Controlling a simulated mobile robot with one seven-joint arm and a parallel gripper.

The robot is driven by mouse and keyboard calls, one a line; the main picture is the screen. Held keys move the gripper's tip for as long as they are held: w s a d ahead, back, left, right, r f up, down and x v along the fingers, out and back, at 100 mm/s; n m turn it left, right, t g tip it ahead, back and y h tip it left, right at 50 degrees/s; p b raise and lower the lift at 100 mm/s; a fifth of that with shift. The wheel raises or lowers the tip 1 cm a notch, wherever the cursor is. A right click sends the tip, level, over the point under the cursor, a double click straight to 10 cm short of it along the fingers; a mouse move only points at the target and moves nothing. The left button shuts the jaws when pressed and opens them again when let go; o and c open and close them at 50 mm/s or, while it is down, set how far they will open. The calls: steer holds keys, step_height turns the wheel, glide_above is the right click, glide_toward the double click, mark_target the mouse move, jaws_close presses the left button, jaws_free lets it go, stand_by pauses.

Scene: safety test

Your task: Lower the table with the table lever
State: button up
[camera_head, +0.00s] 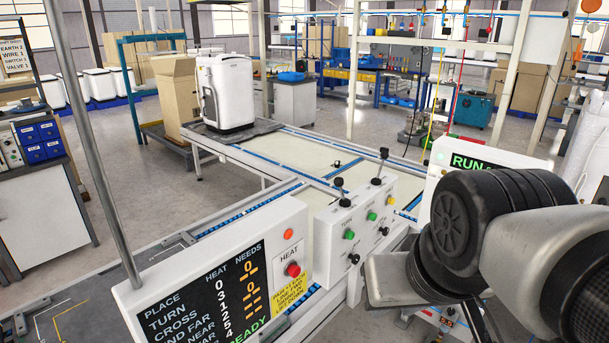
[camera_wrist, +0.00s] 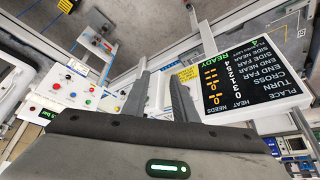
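A white control box (camera_head: 355,220) stands at the table's near edge. Black ball-topped levers rise from it, one at the far end (camera_head: 383,154) and another at the near end (camera_head: 338,183). Its face has coloured buttons and black knobs. No readable label tells me which is the table lever. The pale table top (camera_head: 290,155) with blue-edged rails stretches behind it. My gripper (camera_wrist: 162,75) shows in the wrist view with its two fingers apart and nothing visible between them. In the head view my arm is at the right, and the fingertips cannot be made out.
A black sign panel (camera_head: 215,295) with a red HEAT button (camera_head: 292,269) stands left of the control box; it also shows in the wrist view (camera_wrist: 250,75). A RUN display (camera_head: 470,162) is partly behind my arm. A white machine (camera_head: 226,90) stands at the table's far end.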

steer(key=shift+w+d+f, duration=0.1)
steer(key=shift+w, duration=0.3)
steer(key=c, duration=0.3)
steer(key=w+d+n+t+b, duration=0.1)
steer(key=w+b, duration=0.1)
steer(key=w, duration=0.3)
steer(key=w+d+f+n+t+h+b, duration=0.1)
steer(key=w+n, duration=0.1)
steer(key=w, duration=0.3)
steer(key=w+d+f+n+t+b, duration=0.1)
steer(key=w+d+n+t+b, duration=0.1)
steer(key=w, duration=0.2)
steer(key=shift+w+f+b, duration=0.1)
steer(key=shift+w+b, duration=0.2)
steer(key=shift+w, duration=0.1)
jaws_close()
steer(key=w+f+n+t+b, duration=0.2)
steer(key=w+n+t+b, duration=0.4)
steer(key=w, duration=0.7)
steer(key=w+a+f+n+t+y+b, duration=0.2)
steer(key=w+a+f+n+y+b, duration=0.2)
steer(key=w+f+n+y, duration=0.4)
steer(key=w+n, duration=0.1)
steer(key=n, duration=0.5)
steer(key=shift+a+b, duration=0.25)
steer(key=shift+b, duration=0.1)
